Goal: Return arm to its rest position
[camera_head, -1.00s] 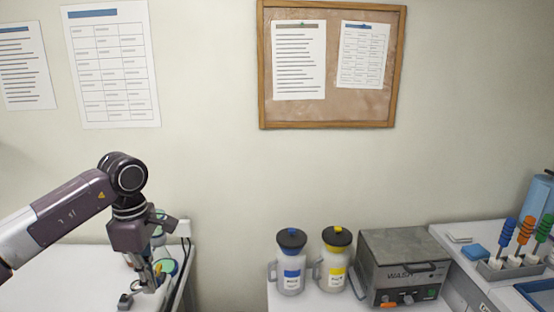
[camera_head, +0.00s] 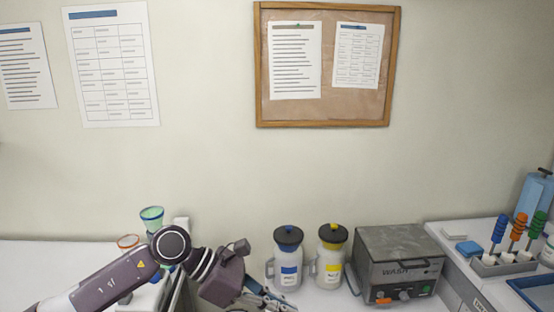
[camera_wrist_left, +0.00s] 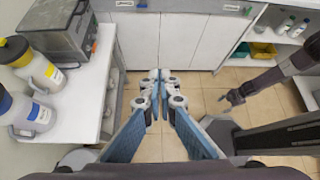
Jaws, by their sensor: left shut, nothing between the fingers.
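My left arm comes in from the lower left in the head view, and its gripper (camera_head: 268,299) is low at the bottom edge, in front of the bottle with the blue label. In the left wrist view the left gripper's blue-padded fingers (camera_wrist_left: 160,80) come together at the tips, shut and empty. My right arm shows at the right of the left wrist view, with its small dark gripper (camera_wrist_left: 234,97) over the tiled floor.
A blue-label bottle (camera_head: 288,262), a yellow-label bottle (camera_head: 331,258) and a grey wash box (camera_head: 401,265) stand on the white bench. A rack (camera_head: 503,262) with colored-handled tools is at right.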

